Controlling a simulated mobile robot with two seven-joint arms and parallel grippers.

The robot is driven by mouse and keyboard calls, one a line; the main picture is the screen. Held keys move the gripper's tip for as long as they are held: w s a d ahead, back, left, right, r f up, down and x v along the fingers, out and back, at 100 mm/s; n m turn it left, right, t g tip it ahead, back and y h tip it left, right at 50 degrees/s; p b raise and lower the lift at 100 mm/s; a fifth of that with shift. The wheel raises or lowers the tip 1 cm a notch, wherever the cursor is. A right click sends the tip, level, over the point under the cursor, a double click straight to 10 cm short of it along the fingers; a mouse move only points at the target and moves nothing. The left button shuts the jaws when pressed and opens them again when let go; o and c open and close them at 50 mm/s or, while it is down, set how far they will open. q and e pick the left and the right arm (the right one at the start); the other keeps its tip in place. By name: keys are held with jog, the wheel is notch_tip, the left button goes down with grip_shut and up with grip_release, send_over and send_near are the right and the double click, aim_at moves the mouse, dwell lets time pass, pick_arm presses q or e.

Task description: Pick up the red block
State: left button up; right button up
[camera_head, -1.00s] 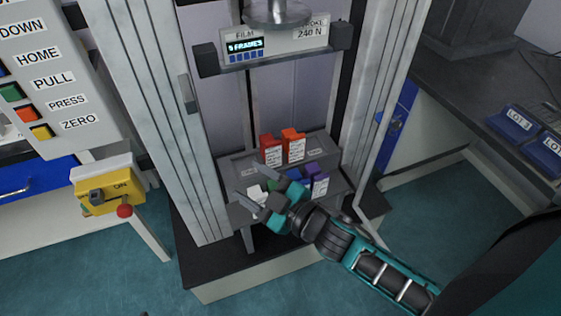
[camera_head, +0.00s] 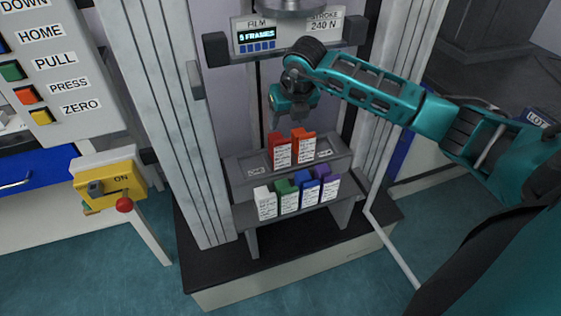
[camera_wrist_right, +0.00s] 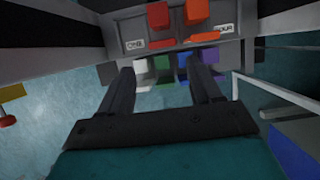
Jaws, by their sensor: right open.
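The red block (camera_head: 280,151) stands upright on the upper step of the grey rack (camera_head: 240,168), directly left of an orange block (camera_head: 303,148). Both carry white labels on the front. My right gripper (camera_head: 287,120) is open and empty, pointing down just above and behind these two blocks in the head view. In the right wrist view the red block (camera_wrist_right: 158,17) is at the top centre, beyond the open fingers (camera_wrist_right: 163,85). The orange block (camera_wrist_right: 197,12) is to its right there. My left gripper is not in view.
White (camera_head: 265,203), green (camera_head: 287,197), blue (camera_head: 308,190) and purple (camera_head: 327,187) blocks stand on the lower step. Pale machine columns flank the rack. A display crosshead (camera_head: 285,38) hangs above, close to my arm. A yellow switch box (camera_head: 110,183) stands left.

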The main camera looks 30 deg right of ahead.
aim_at(282, 140)
jog(key=b+x, duration=0.5)
jog(key=x, duration=0.1)
jog(key=shift+w+f, duration=0.1)
jog(key=shift+f, duration=0.25)
jog(key=shift+w+d+f+b, duration=0.15)
jog(key=shift+w+f+b, duration=0.15)
jog(key=shift+f+b, duration=0.3)
jog(key=b+x, duration=0.3)
jog(key=x, duration=0.1)
jog(key=shift+s+f+b, duration=0.1)
jog(key=shift+s+b, duration=0.05)
jog(key=shift+b, duration=0.15)
jog(key=shift+w+f, duration=0.2)
jog(key=shift+f, duration=0.05)
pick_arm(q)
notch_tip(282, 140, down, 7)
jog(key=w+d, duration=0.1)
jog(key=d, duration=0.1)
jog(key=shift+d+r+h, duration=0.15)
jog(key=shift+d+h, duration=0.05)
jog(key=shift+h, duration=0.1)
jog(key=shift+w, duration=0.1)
pick_arm(e)
jog(key=shift+r, duration=0.1)
jog(key=shift+c, duration=0.5)
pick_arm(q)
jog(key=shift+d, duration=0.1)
pick_arm(e)
jog(key=c, duration=1)
